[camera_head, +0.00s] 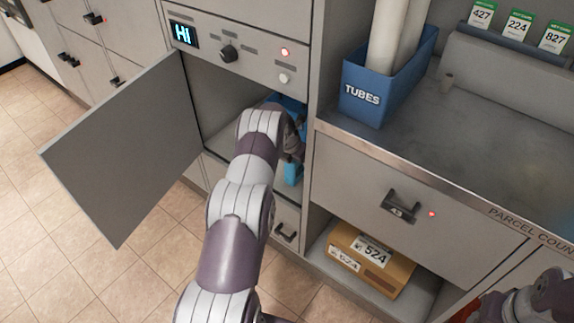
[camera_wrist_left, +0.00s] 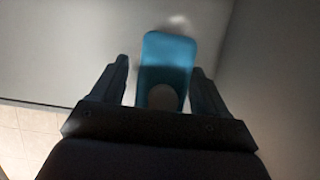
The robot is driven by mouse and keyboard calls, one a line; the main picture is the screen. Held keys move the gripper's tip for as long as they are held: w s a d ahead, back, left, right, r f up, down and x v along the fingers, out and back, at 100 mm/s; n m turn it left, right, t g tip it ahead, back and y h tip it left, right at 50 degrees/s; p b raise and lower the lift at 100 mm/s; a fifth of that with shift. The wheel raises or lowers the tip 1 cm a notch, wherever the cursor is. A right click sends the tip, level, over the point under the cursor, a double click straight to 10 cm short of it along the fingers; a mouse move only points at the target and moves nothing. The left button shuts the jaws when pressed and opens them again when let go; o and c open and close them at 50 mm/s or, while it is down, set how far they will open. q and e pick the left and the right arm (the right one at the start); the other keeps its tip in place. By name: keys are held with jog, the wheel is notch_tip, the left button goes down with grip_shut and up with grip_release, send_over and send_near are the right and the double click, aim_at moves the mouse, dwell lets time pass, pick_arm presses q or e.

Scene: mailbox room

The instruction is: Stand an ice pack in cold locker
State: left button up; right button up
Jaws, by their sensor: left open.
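The cold locker (camera_head: 225,115) is the open grey compartment under the panel reading "HI", its door (camera_head: 130,150) swung out to the left. My left arm reaches into it. The light blue ice pack (camera_head: 292,174) shows inside, partly hidden behind my arm, and looks upright. In the left wrist view the ice pack (camera_wrist_left: 168,52) lies between the fingers of my left gripper (camera_wrist_left: 160,68). The fingers are open, with a gap on each side of the pack. What the pack rests on is hidden there. My right gripper is out of view; only part of my right arm shows at the lower right.
A darker blue item (camera_head: 287,103) shows behind my arm in the locker. A blue "TUBES" bin (camera_head: 365,92) stands on the metal counter (camera_head: 480,150) to the right. A cardboard parcel (camera_head: 385,276) marked 524 sits on the low shelf. Tiled floor is clear at left.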

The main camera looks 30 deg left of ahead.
pick_arm(q)
jog(key=p+v, duration=0.1)
jog(key=v, duration=0.3)
jog(key=shift+w+r+p, duration=0.1)
jog(key=shift+r+p, duration=0.2)
jog(key=shift+r, duration=0.05)
jog(key=s+b, duration=0.1)
jog(key=s, duration=1.1)
jog(key=shift+s+a, duration=0.2)
jog(key=shift+a, duration=0.3)
